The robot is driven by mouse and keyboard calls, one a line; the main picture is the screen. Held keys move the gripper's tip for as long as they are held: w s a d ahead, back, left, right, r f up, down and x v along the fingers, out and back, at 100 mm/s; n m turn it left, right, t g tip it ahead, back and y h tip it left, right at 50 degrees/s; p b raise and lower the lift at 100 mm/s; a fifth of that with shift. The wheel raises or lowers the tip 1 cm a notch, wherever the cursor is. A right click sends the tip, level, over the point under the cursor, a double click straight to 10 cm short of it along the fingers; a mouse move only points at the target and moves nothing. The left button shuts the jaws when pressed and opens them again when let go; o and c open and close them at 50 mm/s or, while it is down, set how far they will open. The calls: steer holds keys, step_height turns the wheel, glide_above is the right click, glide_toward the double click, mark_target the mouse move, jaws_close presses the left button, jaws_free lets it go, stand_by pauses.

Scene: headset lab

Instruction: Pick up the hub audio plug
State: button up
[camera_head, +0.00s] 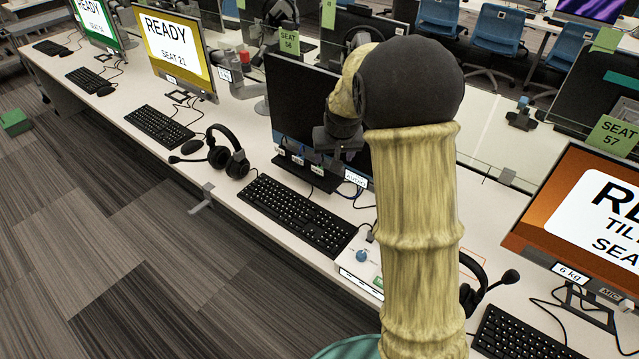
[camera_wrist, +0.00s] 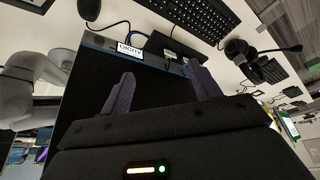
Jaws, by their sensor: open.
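The hub audio plug itself I cannot pick out clearly. A white AUDIO tag (camera_head: 356,178) hangs at the lower right edge of the dark monitor (camera_head: 290,105), with cables beside it. The tag also shows upside down in the wrist view (camera_wrist: 130,49), just beyond the left finger. My gripper (camera_wrist: 161,72) is open and empty, its two purple-grey fingers spread before the dark screen. In the head view my arm covers the right part of that monitor and hides most of the gripper.
A keyboard (camera_head: 298,213) and a headset (camera_head: 226,153) lie on the white desk. A box with a blue knob (camera_head: 362,256) stands close to my arm. Small tags (camera_head: 298,160) line the monitor's foot. An orange-screened monitor (camera_head: 590,215) stands to the right.

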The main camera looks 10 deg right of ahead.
steer(key=w+a+f+t+b, duration=0.1)
steer(key=w+f+b, duration=0.3)
steer(key=w+f, duration=0.3)
steer(key=w, duration=0.5)
steer(key=shift+w+f+b, duration=0.15)
steer(key=shift+b, duration=0.2)
steer(key=p, duration=0.2)
glide_toward(318, 166)
steer(key=x, duration=0.5)
steer(key=shift+a, duration=0.1)
